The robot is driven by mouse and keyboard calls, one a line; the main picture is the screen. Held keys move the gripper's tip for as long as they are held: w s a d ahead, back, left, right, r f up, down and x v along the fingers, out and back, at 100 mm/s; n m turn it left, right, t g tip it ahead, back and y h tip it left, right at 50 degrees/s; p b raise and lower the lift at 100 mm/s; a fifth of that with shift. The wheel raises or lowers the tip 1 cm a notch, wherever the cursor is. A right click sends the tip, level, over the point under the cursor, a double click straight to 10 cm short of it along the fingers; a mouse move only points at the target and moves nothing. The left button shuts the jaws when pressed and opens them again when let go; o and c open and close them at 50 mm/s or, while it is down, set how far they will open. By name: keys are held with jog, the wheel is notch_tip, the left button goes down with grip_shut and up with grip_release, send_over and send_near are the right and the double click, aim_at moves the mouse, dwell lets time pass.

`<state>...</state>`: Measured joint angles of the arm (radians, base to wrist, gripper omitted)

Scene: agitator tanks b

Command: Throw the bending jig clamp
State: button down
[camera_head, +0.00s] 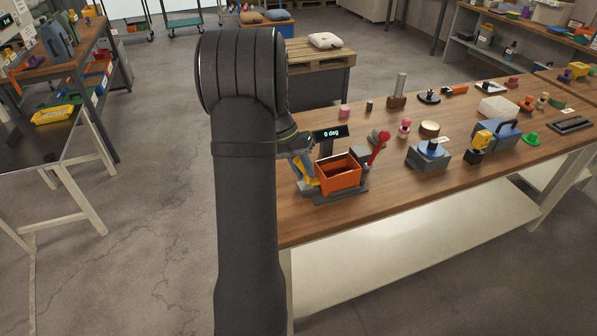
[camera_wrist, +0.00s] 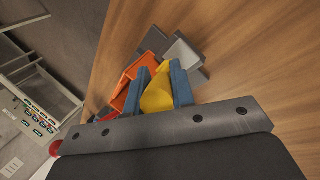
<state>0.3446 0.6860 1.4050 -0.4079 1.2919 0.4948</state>
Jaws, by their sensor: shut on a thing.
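The bending jig stands at the near left of the wooden table. It has an orange box-like body (camera_head: 338,174) on a grey base (camera_head: 347,195), and a lever with a red knob (camera_head: 384,136) rises at its right. My gripper (camera_head: 301,172) is at its left side, fingers pointing down. In the wrist view, the blue fingers of my gripper (camera_wrist: 157,84) are shut on a yellow part (camera_wrist: 158,96), seemingly the clamp handle. The orange body (camera_wrist: 130,82) is beside the fingers. The handle's lower end and its joint to the jig are hidden.
A small display (camera_head: 329,133) reading 0 deg stands behind the jig. A grey box with a blue disc (camera_head: 428,153), a yellow-and-black item (camera_head: 481,141) and several small parts stand farther right. The table's front edge is close to the jig.

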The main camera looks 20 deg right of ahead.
jog(key=shift+d+r+y, duration=0.15)
jog(key=shift+d+y, duration=0.45)
jog(key=shift+y, duration=0.4)
jog(key=c, duration=1.2)
grip_release()
jog(key=shift+c, duration=0.2)
jog(key=v, duration=1.7)
jog(key=shift+d+r, duration=0.15)
jog(key=shift+r, duration=0.1)
jog(key=shift+f, duration=0.1)
